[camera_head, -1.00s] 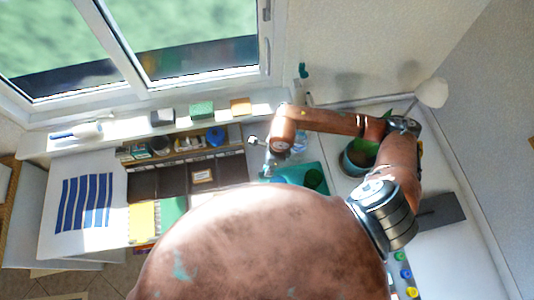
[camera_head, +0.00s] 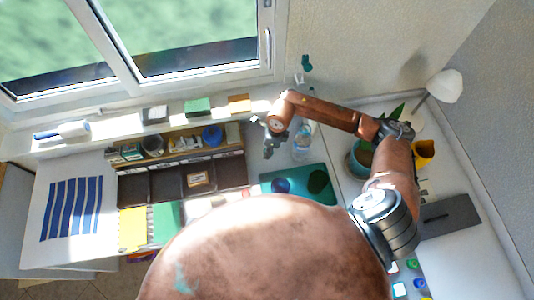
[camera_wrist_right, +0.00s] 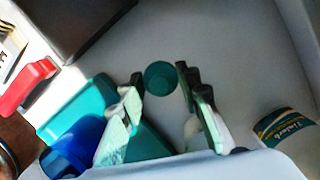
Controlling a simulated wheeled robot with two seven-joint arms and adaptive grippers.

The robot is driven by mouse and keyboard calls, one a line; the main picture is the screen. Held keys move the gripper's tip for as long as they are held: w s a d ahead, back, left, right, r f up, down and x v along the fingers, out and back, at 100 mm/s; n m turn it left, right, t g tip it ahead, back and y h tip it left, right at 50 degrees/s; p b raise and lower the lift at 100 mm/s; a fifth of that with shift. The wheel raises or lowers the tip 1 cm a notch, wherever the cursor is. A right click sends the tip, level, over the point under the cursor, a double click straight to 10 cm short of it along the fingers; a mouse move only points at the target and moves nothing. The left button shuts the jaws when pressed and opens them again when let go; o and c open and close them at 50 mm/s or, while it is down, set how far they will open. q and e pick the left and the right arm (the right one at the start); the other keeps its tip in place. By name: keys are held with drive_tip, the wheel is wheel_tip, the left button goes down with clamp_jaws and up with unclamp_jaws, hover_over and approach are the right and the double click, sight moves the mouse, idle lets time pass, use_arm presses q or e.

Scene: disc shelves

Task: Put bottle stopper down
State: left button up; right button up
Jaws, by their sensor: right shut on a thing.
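The bottle stopper (camera_wrist_right: 160,78) looks like a small teal cylinder, seen end-on between my right fingertips in the right wrist view. My right gripper (camera_wrist_right: 161,82) is shut on it, and the stopper appears held above a pale surface. In the head view, my right gripper (camera_head: 268,142) is over the desk, left of a clear bottle (camera_head: 302,147) and behind a teal tray (camera_head: 266,187). The stopper cannot be made out there. My left gripper is not in view.
The teal tray holds a dark blue round thing (camera_head: 281,186) and a dark green one (camera_head: 318,182). A red object (camera_wrist_right: 26,86) and a printed label (camera_wrist_right: 285,127) flank the gripper in the wrist view. A plant pot (camera_head: 361,158) and lamp (camera_head: 444,86) stand to the right.

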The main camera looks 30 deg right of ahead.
drive_tip(key=shift+w+d+f+b, duration=0.15)
drive_tip(key=shift+w+f+b, duration=0.3)
drive_tip(key=shift+f, duration=0.2)
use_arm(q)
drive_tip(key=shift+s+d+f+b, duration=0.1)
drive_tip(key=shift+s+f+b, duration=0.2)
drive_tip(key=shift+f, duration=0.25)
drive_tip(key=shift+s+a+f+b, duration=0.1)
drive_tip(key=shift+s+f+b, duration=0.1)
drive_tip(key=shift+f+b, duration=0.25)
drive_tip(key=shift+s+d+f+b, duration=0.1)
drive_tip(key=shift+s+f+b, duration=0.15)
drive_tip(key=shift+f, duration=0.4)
use_arm(e)
drive_tip(key=shift+w+d+f, duration=0.1)
drive_tip(key=shift+w+f, duration=0.05)
drive_tip(key=shift+f, duration=0.7)
drive_tip(key=shift+w+f, duration=0.1)
drive_tip(key=shift+f, duration=0.7)
drive_tip(key=shift+f, duration=0.2)
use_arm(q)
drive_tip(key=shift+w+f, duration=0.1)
use_arm(e)
drive_tip(key=o, duration=0.7)
drive_tip(key=shift+o, duration=0.2)
